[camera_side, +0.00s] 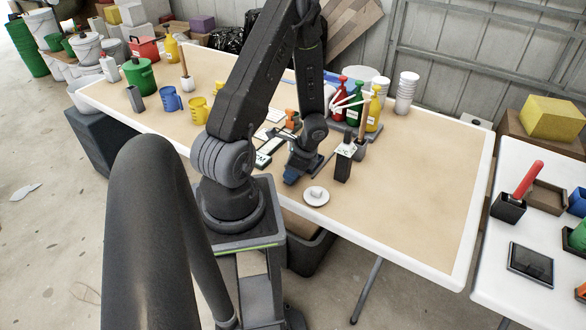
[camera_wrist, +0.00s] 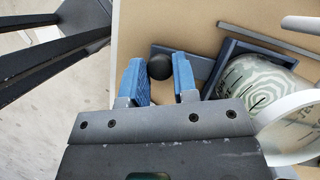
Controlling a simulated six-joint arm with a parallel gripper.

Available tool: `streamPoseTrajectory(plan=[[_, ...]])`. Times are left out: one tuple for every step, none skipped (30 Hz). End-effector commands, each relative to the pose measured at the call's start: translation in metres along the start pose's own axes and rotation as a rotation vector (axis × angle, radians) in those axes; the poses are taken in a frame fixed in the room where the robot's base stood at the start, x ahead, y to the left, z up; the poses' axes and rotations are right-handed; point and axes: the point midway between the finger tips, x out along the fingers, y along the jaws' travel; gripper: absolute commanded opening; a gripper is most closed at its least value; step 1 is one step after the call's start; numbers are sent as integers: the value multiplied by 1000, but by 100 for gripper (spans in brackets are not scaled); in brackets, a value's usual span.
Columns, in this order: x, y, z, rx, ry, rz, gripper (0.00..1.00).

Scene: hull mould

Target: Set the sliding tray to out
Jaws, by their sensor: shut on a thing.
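My gripper (camera_side: 291,178) is low at the near edge of the long table, and in the wrist view its two blue fingers (camera_wrist: 159,60) sit on either side of a round black knob (camera_wrist: 159,67). The fingers are shut on the knob. A blue-grey tray frame (camera_wrist: 222,57) lies just right of the knob, with a green-and-white patterned round piece inside it. A grey bar joins the knob's area to this frame. In the side view the tray is mostly hidden behind my arm and gripper, so I cannot tell how far it is slid.
Bottles (camera_side: 355,103) and stacked cups (camera_side: 406,92) stand farther back. The table's right part (camera_side: 430,190) is clear.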

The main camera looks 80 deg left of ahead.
Motion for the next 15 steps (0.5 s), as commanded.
streamPoseTrajectory(plan=[[2,6,2,2,-9,16,29],[2,6,2,2,-9,16,32],[2,6,2,2,-10,16,36],[2,6,2,2,-10,16,38],[2,6,2,2,-9,16,41],[2,6,2,2,-9,15,45],[2,6,2,2,-9,15,48],[2,5,2,2,-8,14,51],[1,5,2,2,-8,13,52],[1,5,2,2,-8,13,52],[1,4,1,2,-7,12,52],[1,4,1,2,-7,11,52],[1,4,1,2,-7,11,52],[1,4,1,1,-7,11,52],[1,4,1,1,-6,10,52]])
